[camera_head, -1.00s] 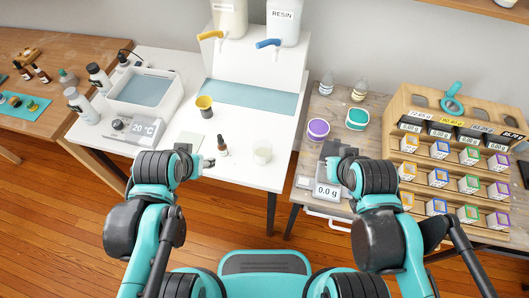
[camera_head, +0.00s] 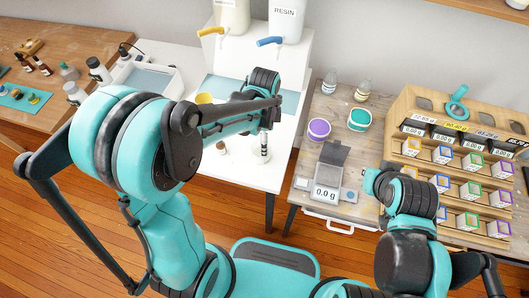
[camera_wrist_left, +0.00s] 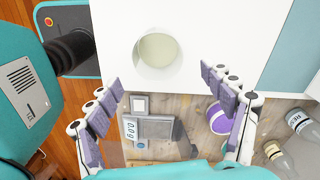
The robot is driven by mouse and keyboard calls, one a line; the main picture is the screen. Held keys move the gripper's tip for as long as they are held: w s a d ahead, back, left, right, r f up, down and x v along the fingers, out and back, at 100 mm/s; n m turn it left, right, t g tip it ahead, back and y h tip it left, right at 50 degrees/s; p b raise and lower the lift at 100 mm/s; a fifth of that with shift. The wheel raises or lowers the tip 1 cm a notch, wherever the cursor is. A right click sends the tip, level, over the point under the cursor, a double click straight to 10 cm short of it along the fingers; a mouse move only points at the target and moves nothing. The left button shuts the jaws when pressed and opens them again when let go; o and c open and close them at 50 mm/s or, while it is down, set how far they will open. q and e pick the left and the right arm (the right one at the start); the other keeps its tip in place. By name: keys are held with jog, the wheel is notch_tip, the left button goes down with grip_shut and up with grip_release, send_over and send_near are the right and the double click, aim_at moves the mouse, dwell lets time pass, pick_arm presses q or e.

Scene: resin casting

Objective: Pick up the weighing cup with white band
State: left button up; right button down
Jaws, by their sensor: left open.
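The weighing cup (camera_head: 261,155) stands on the white table near its right edge, mostly hidden behind my left gripper in the head view. In the left wrist view the cup (camera_wrist_left: 158,52) is a pale round shape seen from above, with a whitish rim and cream-coloured inside; a separate band cannot be made out. My left gripper (camera_wrist_left: 163,82) is open, its fingers spread to either side of the view with the cup beyond and between them, not visibly touching. My right gripper (camera_head: 371,181) is beside the scale; its fingers are too small to read.
The scale (camera_head: 326,193) reads 0.0 g on the wooden table. A box rack (camera_head: 398,115) is at right.

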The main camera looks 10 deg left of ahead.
pick_arm(q)
jog(key=f+b, duration=0.1)
jog(key=f, duration=0.2)
jog(key=f+b, duration=0.1)
jog(key=f, duration=0.2)
jog(key=shift+s+a+f+b, duration=0.1)
jog(key=shift+a+b, duration=0.1)
jog(key=shift+b, duration=0.2)
jog(key=c, duration=1.3)
